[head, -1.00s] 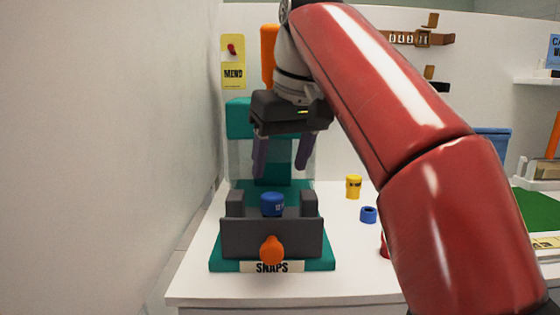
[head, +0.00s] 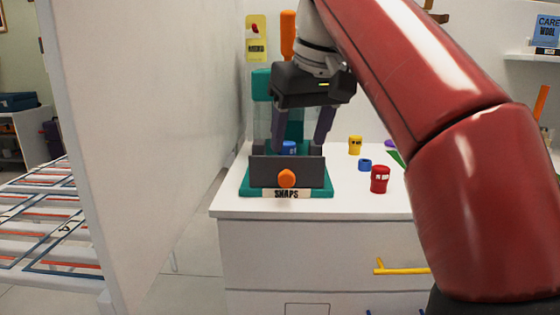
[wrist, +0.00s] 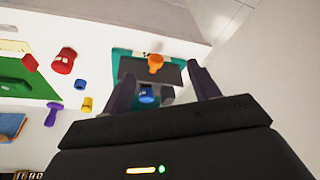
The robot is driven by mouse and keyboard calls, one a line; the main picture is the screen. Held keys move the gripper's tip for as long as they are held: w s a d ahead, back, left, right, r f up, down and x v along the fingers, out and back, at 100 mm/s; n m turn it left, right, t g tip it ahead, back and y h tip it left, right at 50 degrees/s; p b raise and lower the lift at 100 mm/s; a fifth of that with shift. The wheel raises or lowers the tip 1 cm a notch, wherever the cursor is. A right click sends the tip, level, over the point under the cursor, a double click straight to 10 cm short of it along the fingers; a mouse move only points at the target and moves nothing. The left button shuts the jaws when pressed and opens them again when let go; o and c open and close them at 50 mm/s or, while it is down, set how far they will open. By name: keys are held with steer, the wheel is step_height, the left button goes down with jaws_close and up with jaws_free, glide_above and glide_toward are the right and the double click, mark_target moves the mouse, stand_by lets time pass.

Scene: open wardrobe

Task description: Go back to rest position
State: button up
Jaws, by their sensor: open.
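My gripper (head: 301,132) is open and empty. In the head view it hangs in front of the teal and grey SNAPS press (head: 262,83) on the white counter. A blue cap-like piece (head: 289,147) sits in the press, behind the grey front block (head: 270,172) with its orange knob (head: 286,179). In the wrist view the blue piece (wrist: 148,96) shows between my two dark fingers (wrist: 162,92), apart from them. My red arm covers much of the right side of the head view.
A yellow piece (head: 355,145), a small blue ring (head: 365,165) and a red piece (head: 380,180) stand on the counter right of the press. A white wall panel (head: 150,130) rises close on the left. A drawer with a yellow handle (head: 402,269) is below.

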steer(key=s+d+f+m, duration=0.1)
steer(key=s+d+f, duration=0.3)
steer(key=f, duration=0.6)
steer(key=s+d+f+m+t+h, duration=0.1)
steer(key=s+d+f, duration=0.3)
steer(key=f, duration=0.7)
steer(key=s+d+f+m+t, duration=0.1)
steer(key=s+d+f+m, duration=0.2)
steer(key=s+f, duration=0.5)
step_height(320, 180, down, 2)
steer(key=shift+d+f+h, duration=0.25)
steer(key=shift+d+h, duration=0.15)
steer(key=shift+d, duration=0.2)
